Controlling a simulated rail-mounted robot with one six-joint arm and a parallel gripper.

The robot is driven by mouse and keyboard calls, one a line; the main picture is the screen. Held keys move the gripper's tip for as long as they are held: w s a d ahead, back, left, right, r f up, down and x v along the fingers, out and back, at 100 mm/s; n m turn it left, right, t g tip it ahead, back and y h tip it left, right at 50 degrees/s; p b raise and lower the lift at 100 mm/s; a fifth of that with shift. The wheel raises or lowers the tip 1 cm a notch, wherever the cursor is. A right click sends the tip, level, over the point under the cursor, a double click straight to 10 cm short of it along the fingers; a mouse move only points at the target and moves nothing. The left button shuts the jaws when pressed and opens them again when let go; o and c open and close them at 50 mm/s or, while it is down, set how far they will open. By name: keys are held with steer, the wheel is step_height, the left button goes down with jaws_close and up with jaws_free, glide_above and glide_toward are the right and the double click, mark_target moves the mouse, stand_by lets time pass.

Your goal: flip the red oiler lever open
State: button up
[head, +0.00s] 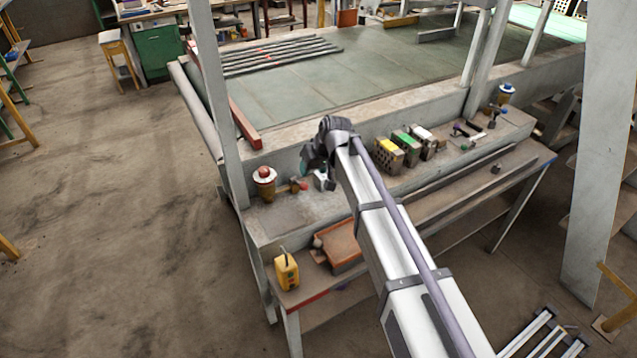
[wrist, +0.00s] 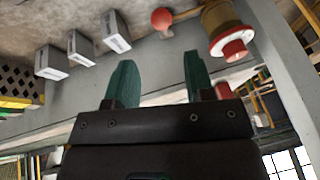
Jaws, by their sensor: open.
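The red oiler (head: 264,184), a brass-coloured cup with a red and white top, stands at the left end of the ledge in the head view. It also shows at the upper right of the wrist view (wrist: 218,20), its red cap towards the fingers. Its lever is too small to make out. My gripper (head: 308,165) is right of and above the oiler, apart from it. In the wrist view my gripper (wrist: 160,82) has its two teal fingers spread, with nothing between them. My arm hides part of the ledge in the head view.
A red ball knob (head: 304,187) sits just right of the oiler; it also shows in the wrist view (wrist: 162,18). Yellow, green and white blocks (head: 407,145) stand farther right, before a blue-topped oiler (head: 506,96).

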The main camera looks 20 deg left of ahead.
mark_target(302, 186)
steer(key=b+x, duration=1)
steer(key=x, duration=0.1)
steer(key=shift+s+a, duration=0.1)
steer(key=shift+s, duration=0.05)
steer(key=shift+r, duration=0.15)
steer(key=shift+c, duration=0.2)
jaws_close()
